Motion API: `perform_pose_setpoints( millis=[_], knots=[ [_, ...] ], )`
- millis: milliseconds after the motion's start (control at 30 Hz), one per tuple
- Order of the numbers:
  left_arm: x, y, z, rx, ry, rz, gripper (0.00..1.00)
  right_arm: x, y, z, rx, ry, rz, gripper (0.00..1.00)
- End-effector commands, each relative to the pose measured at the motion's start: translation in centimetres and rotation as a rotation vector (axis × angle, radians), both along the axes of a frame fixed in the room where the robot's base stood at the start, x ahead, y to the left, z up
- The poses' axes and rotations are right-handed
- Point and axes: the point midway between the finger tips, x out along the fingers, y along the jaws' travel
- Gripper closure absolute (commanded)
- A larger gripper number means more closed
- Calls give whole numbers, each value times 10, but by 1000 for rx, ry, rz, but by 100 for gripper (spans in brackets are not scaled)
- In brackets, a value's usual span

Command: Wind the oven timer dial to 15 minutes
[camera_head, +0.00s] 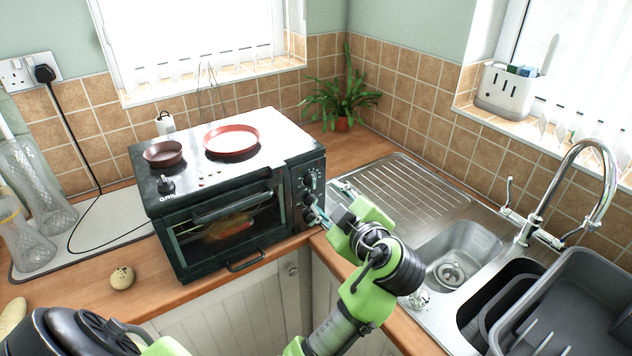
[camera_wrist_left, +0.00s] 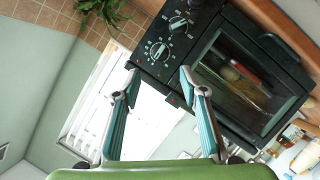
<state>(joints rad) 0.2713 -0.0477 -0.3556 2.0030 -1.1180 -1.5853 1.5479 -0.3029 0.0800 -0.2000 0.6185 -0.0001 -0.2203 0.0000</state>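The dark oven (camera_head: 235,190) stands on the corner counter, with a column of dials (camera_head: 309,198) on the right of its front. In the left wrist view the oven appears turned, with two round dials clear, one (camera_wrist_left: 158,50) nearer my fingers and one (camera_wrist_left: 179,23) beyond; another is partly cut off at the top edge. I cannot tell which is the timer, and its markings are too small to read. My left gripper (camera_head: 322,214) is in front of the dial panel. In the wrist view its fingers (camera_wrist_left: 158,72) are apart with nothing between them. My right gripper is not in view.
The oven door handle (camera_head: 240,203) sticks out at the front. A sink (camera_head: 455,255) and grey rack (camera_head: 580,305) are to the right.

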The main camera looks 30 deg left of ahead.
Motion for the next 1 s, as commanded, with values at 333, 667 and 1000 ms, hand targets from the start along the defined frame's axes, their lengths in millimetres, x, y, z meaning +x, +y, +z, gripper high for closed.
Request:
perform_pose_setpoints(
  millis=[333,667,1000],
  knots=[
    [42,57,-18,4,4,0,61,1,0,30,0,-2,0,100],
    [59,78,-30,0,3,-2,61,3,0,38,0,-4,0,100],
    [59,78,-31,-1,2,-2,82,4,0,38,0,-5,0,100]
  ],
)
